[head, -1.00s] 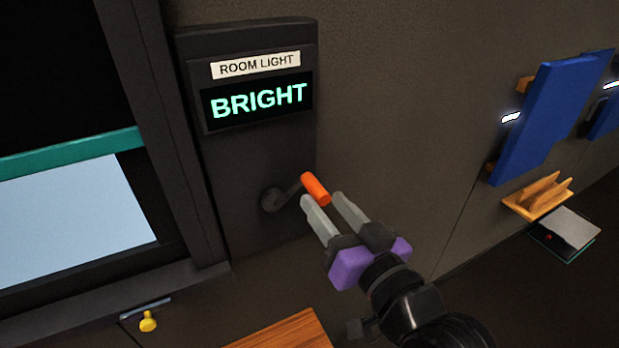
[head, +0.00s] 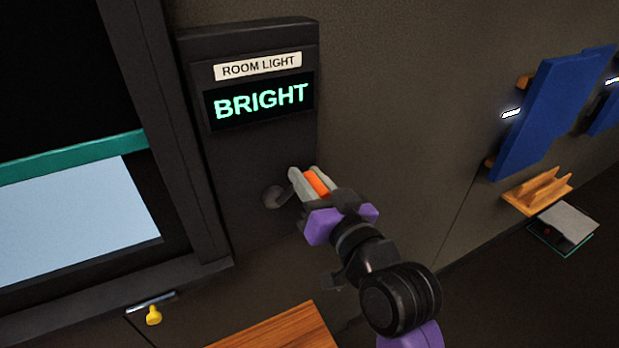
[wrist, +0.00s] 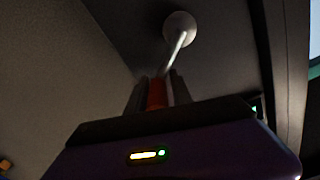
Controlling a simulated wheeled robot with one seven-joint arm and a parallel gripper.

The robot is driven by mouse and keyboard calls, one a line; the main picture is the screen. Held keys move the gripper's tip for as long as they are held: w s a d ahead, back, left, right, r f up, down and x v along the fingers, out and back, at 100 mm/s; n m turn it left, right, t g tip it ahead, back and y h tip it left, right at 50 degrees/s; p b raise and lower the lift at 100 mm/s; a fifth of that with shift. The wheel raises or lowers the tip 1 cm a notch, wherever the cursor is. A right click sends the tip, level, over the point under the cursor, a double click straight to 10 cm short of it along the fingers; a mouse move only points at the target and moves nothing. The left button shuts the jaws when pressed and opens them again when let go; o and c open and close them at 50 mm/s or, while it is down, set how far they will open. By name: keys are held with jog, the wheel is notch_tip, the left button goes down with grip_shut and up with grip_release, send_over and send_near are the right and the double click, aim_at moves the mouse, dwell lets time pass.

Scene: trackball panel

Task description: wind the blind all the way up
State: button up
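The blind (head: 70,70) is a dark sheet over the window at left, with a teal bottom bar (head: 75,157). Pale blue window pane (head: 75,215) shows below the bar, so the blind is partly down. A crank on the dark panel has a round hub (head: 274,197) and an orange handle (head: 317,182). My gripper (head: 308,180) has one finger on each side of the handle and looks shut on it. In the wrist view the handle (wrist: 157,93) sits between the fingers with no clear gap, and the crank arm (wrist: 175,50) runs to the hub.
The panel (head: 255,155) bears a ROOM LIGHT display (head: 260,102) reading BRIGHT. A yellow knob (head: 153,315) and a wooden surface (head: 275,330) are below. Blue boards (head: 550,110) and a wooden rack (head: 537,192) are on the right wall, clear of my arm.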

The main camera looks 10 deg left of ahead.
jog(key=shift+d, duration=0.1)
grip_shut()
jog(key=shift+w+d+f, duration=0.15)
jog(key=shift+f, duration=0.05)
dwell(1.0)
jog(key=shift+a+r+n, duration=0.25)
jog(key=shift+n, duration=0.15)
dwell(0.5)
